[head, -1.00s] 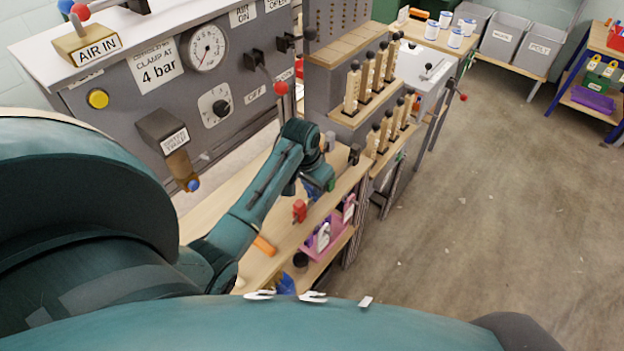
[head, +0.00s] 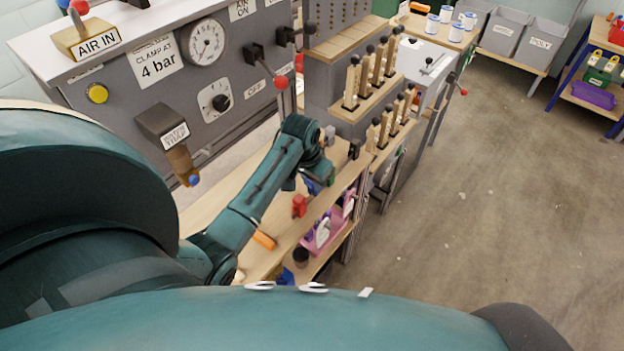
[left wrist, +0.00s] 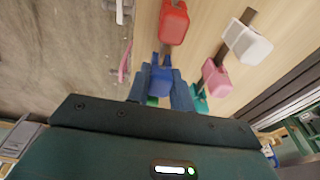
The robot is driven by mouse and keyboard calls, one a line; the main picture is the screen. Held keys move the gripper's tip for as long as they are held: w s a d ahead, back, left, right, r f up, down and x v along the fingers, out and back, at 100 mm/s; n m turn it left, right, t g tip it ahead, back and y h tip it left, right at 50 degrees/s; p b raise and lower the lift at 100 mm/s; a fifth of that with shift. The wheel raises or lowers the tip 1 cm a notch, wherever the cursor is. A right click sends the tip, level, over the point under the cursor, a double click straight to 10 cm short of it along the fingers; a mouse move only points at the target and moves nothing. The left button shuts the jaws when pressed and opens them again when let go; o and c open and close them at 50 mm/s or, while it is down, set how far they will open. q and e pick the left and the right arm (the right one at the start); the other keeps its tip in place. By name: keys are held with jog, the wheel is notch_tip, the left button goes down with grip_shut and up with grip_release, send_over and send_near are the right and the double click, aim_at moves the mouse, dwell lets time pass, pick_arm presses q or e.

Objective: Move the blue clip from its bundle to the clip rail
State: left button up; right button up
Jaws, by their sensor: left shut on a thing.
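My left gripper (head: 318,182) is low over the wooden bench top, near its right edge. In the left wrist view, its two fingers (left wrist: 162,76) are shut on the blue clip (left wrist: 161,68), which shows between the fingertips. The blue clip also shows as a small patch under the gripper in the head view (head: 312,187). A bit of green shows just behind the blue clip in the wrist view. I cannot make out the clip rail for certain. My right gripper is not in view.
A red clip (left wrist: 173,22) is just ahead of the blue one. A white clip (left wrist: 246,42), a pink clip (left wrist: 215,76) and a teal piece (left wrist: 199,103) lie to the right. An orange piece (head: 264,240) lies on the bench; pegged wooden steps (head: 362,108) stand behind.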

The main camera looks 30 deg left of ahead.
pick_arm(q)
jog(key=shift+f, duration=1.15)
jog(key=o, duration=1)
jog(key=shift+r, duration=0.15)
notch_tip(320, 180, up, 13)
jog(key=s, duration=0.2)
jog(key=s+d+f, duration=0.2)
jog(key=s+d, duration=0.1)
jog(key=s, duration=0.4)
jog(key=s+d+f+m+t, duration=0.1)
jog(key=s+d, duration=0.2)
jog(key=s, duration=0.5)
jog(key=s+d+f, duration=0.2)
jog(key=s+d, duration=0.2)
jog(key=s, duration=0.3)
jog(key=w+d+f+t+h, duration=0.1)
jog(key=f+t, duration=0.1)
jog(key=f, duration=0.1)
jog(key=w+d+f+t, duration=0.2)
jog(key=f, duration=0.1)
jog(key=w+d+f+m+t+h, duration=0.1)
jog(key=w+d+f+t, duration=0.1)
jog(key=f, duration=0.2)
jog(key=shift+t+h, duration=0.3)
